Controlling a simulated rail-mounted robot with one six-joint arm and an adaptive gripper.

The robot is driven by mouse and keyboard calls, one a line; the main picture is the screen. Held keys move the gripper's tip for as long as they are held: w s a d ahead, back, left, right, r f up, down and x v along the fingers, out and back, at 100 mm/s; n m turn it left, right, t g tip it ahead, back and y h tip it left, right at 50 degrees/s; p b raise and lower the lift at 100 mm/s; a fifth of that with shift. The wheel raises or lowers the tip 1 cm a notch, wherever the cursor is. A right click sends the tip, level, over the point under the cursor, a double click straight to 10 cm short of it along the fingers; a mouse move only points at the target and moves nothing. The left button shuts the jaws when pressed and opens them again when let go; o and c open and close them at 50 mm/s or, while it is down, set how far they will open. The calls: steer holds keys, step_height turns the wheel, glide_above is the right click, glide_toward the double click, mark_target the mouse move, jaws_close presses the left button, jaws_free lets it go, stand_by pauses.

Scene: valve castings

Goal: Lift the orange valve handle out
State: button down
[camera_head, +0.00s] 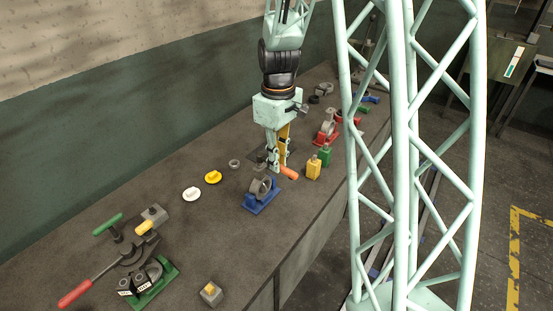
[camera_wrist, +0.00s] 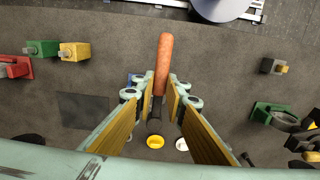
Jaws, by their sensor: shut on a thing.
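The orange valve handle (camera_head: 289,172) sticks out to the right of my gripper (camera_head: 278,168) in the head view. In the wrist view the orange handle (camera_wrist: 164,58) lies lengthwise, with its dark lower end between the two fingertips of my gripper (camera_wrist: 161,88). My gripper is shut on it. A blue valve stand (camera_head: 262,203) with a grey ring casting (camera_head: 261,187) is just in front and to the left of the fingertips. Whether the handle touches the bench or the casting cannot be told.
A yellow block (camera_head: 313,169) and a green block (camera_head: 325,155) stand close to the right. A red valve stand (camera_head: 326,136) is behind them. A yellow cap (camera_head: 213,177) and a white cap (camera_head: 192,194) lie left. The red-handled tool (camera_head: 92,280) lies front left.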

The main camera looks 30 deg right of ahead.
steer(key=s+a+r, duration=0.1)
steer(key=s+a, duration=0.3)
steer(key=s, duration=0.8)
steer(key=shift+s+a+b, duration=0.25)
steer(key=shift+a+b, duration=0.05)
steer(key=shift+b, duration=0.1)
steer(key=shift+r, duration=0.1)
steer(key=shift+w, duration=0.15)
